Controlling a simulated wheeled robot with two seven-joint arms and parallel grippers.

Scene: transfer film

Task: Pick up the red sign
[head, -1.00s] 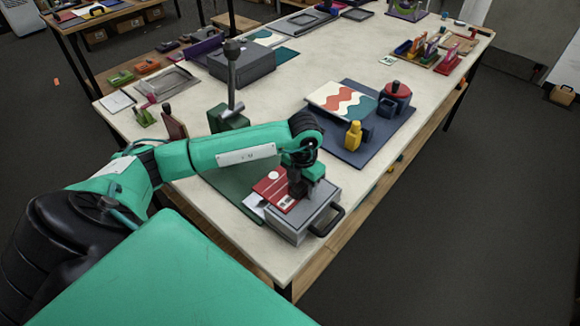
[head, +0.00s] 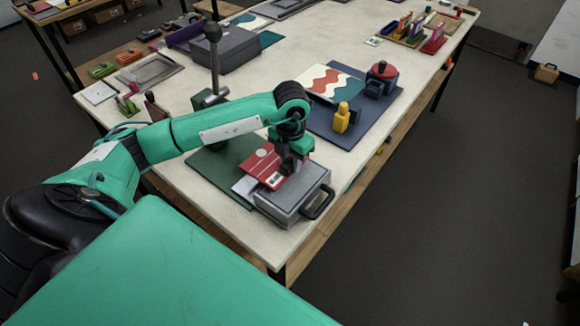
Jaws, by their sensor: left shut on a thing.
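The red sign (head: 259,164) is a flat red plate with a white mark and a small label. It is at the near end of the pale table, over the back left edge of a grey box with a black handle (head: 277,208). My left gripper (head: 287,168) points down and is shut on the sign near its right side. The fingers hide part of the sign. I cannot tell how far the sign is from the box top. My right gripper is not in view.
A green mat (head: 212,168) and a white card (head: 243,188) lie left of the box. A blue mat (head: 331,125) with a yellow block (head: 341,118) and a red-topped device (head: 383,71) is behind. A lever press (head: 213,60) stands back left. The tabletop (head: 410,68) has bare patches.

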